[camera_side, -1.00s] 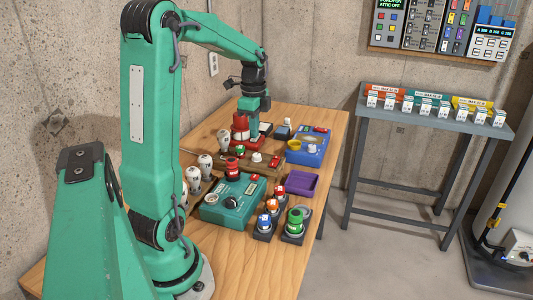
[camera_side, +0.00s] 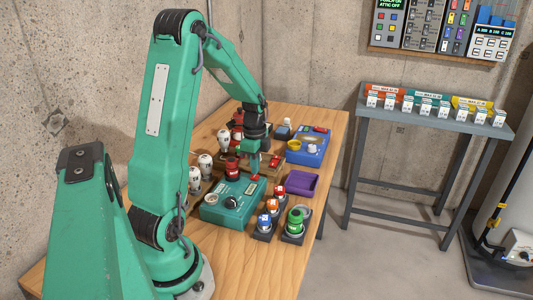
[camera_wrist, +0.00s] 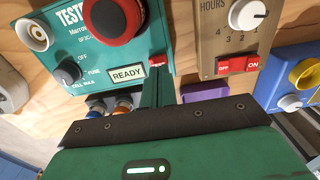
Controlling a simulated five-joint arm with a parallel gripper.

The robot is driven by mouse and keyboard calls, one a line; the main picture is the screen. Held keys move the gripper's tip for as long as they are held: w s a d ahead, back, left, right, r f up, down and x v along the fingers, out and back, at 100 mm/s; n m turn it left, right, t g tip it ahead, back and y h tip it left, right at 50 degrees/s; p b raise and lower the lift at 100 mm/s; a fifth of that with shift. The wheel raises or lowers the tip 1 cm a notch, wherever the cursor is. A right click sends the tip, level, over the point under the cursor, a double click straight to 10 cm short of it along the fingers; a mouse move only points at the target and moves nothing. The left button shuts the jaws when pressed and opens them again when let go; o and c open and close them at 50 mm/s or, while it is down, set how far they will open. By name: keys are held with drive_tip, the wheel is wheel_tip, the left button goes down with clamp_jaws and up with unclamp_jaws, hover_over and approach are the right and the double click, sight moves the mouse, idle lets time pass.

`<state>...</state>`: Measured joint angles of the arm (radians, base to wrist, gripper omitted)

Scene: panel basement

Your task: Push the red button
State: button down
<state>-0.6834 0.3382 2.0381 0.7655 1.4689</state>
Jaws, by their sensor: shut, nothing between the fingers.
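The teal tester box (camera_side: 212,213) stands on the wooden bench in the side view. In the wrist view its face (camera_wrist: 165,25) carries a READY label. A small red button (camera_wrist: 157,61) shows beside this label, partly hidden by my fingers. My gripper (camera_side: 254,176) is shut and empty, pointing down at the box's far right corner. Its tip is over or at the small red button; I cannot tell whether they touch. The shut fingers also show in the wrist view (camera_wrist: 158,74). A larger round red part with a dark centre (camera_wrist: 112,18) overlaps the box's upper edge there.
A brown timer box (camera_wrist: 228,45) with a red OFF/ON switch is beside the tester. The bench's front right is clear.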

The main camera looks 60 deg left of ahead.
sight(255, 176)
drive_tip(key=shift+f, duration=0.5)
drive_tip(key=shift+f, duration=0.1)
drive_tip(key=shift+s+d+f, duration=0.1)
drive_tip(key=shift+f, duration=0.9)
drive_tip(key=shift+r, duration=0.15)
wheel_tip(255, 176, up, 14)
drive_tip(key=shift+w+a+r, duration=0.2)
drive_tip(key=shift+r, duration=0.05)
idle(0.6)
drive_tip(key=s+d+r+n+t+y, duration=0.15)
drive_tip(key=d+r+n, duration=0.3)
drive_tip(key=d, duration=0.85)
drive_tip(key=s+d+r+n+t+h, duration=0.1)
drive_tip(key=s+d+n+t, duration=0.3)
drive_tip(key=s+d, duration=0.3)
drive_tip(key=d, duration=0.5)
drive_tip(key=shift+d+r, duration=0.15)
